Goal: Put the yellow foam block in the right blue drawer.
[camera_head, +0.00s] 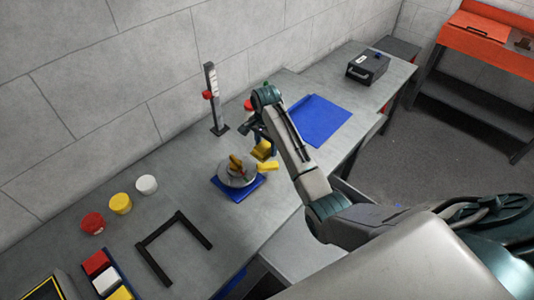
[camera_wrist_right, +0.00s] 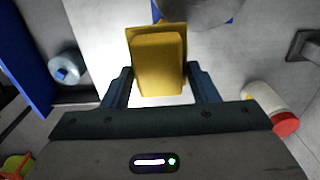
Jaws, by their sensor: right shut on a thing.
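My right gripper (camera_head: 264,150) is over the grey table, just behind the round grey disc unit (camera_head: 228,178) on its blue base. In the right wrist view the gripper (camera_wrist_right: 160,78) is shut on the yellow foam block (camera_wrist_right: 158,65), which sits between both fingers. The block also shows under the gripper in the head view (camera_head: 262,152). A blue panel (camera_wrist_right: 22,60) stands at the left edge of the wrist view; I cannot tell if it belongs to the right blue drawer. A blue strip (camera_head: 231,284) shows below the table's front edge. My left gripper is not in view.
A post with a red knob (camera_head: 212,95) stands left of the gripper. A blue mat (camera_head: 322,118) lies to its right, and a dark box (camera_head: 368,65) beyond. Red, yellow (camera_head: 120,204) and white cylinders and a black frame (camera_head: 150,255) are at left.

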